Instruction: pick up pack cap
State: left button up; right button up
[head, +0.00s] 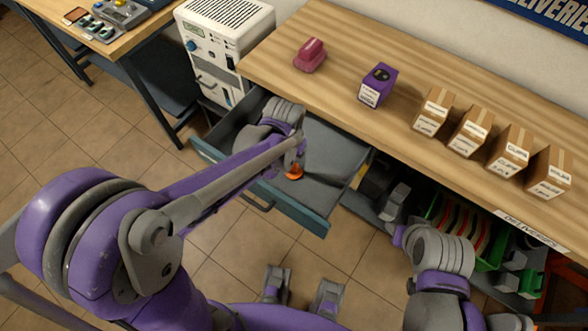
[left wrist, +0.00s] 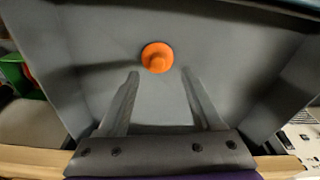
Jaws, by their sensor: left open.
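The orange pack cap (head: 294,172) lies on the grey floor of an open drawer (head: 310,219), near its front wall in the head view. In the left wrist view the cap (left wrist: 157,57) is round with a raised middle knob. My left gripper (left wrist: 160,74) is open and empty, pointing into the drawer. The cap shows just beyond its fingertips, roughly centred between them, with no visible contact. In the head view my left forearm and wrist partly hide the drawer. My right gripper (head: 392,204) is beside the drawer under the counter; its jaw gap is unclear.
The wooden counter (head: 340,47) above the drawer holds a pink object (head: 311,55), a purple box (head: 378,86) and several cartons. A white power unit (head: 223,35) stands left of the drawer. A green rack (head: 450,218) is at lower right. Drawer walls surround the cap.

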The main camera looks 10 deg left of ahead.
aim_at(294, 168)
pick_arm(q)
jog(key=f, duration=0.3)
jog(key=w+f, duration=0.1)
jog(key=f, duration=0.1)
jog(key=shift+d+f, duration=0.3)
jog(key=shift+s, duration=0.1)
grip_shut()
